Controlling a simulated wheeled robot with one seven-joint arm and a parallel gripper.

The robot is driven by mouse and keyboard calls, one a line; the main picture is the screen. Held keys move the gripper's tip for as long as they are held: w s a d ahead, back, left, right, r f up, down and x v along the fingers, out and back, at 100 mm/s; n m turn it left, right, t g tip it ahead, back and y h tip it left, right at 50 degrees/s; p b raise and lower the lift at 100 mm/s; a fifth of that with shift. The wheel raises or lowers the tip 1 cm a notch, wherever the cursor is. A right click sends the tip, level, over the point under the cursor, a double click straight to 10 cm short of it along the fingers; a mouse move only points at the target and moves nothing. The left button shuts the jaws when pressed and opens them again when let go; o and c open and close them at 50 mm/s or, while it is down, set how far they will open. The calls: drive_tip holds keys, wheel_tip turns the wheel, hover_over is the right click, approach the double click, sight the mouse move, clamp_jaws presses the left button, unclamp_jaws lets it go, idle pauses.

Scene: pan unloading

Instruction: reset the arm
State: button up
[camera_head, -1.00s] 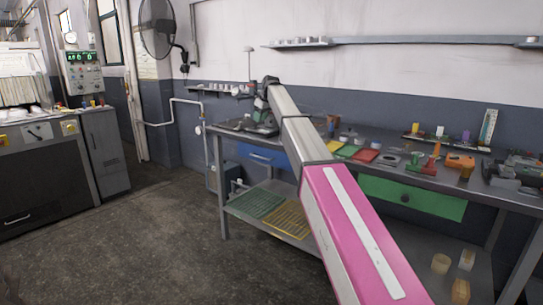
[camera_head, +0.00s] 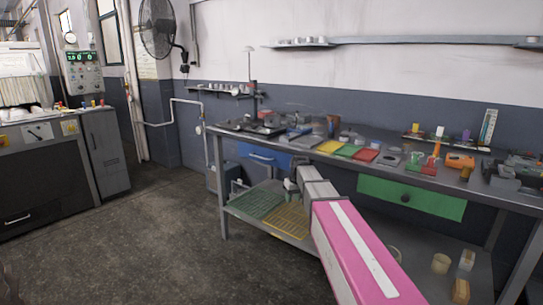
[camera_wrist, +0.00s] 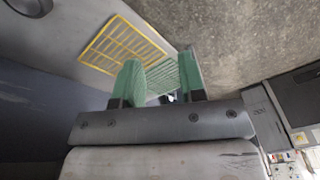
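My arm, with its pink and grey links, reaches from the bottom right of the head view toward the workbench (camera_head: 330,143). Its far end is foreshortened in front of the bench, below tabletop height, and the fingers cannot be made out there. In the wrist view, my gripper (camera_wrist: 160,80) shows two green-padded fingers standing apart. Nothing is held between them. Through and beside the gap I see the lower shelf's green grid (camera_wrist: 165,75) and yellow grid (camera_wrist: 122,45).
A blue drawer (camera_head: 264,156) and a green drawer (camera_head: 411,197) hang under the tabletop. Tools and coloured trays cover the top. Small containers (camera_head: 441,263) stand on the lower shelf at right. A grey machine (camera_head: 45,175) stands at left, with open floor (camera_head: 140,245) between.

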drive_tip(key=s+d+f+m, duration=0.1)
drive_tip(key=s+d+f, duration=0.2)
drive_tip(key=s, duration=0.6)
drive_tip(key=s+d+f+m+g+h, duration=0.1)
drive_tip(key=s+d+f+m, duration=0.1)
drive_tip(key=s+f, duration=0.4)
drive_tip(key=s+d+f+m, duration=0.1)
drive_tip(key=s+d+f, duration=0.3)
drive_tip(key=s, duration=0.8)
drive_tip(key=shift+s+d+f+m, duration=0.2)
drive_tip(key=shift+f+m, duration=0.1)
drive_tip(key=shift+f, duration=0.45)
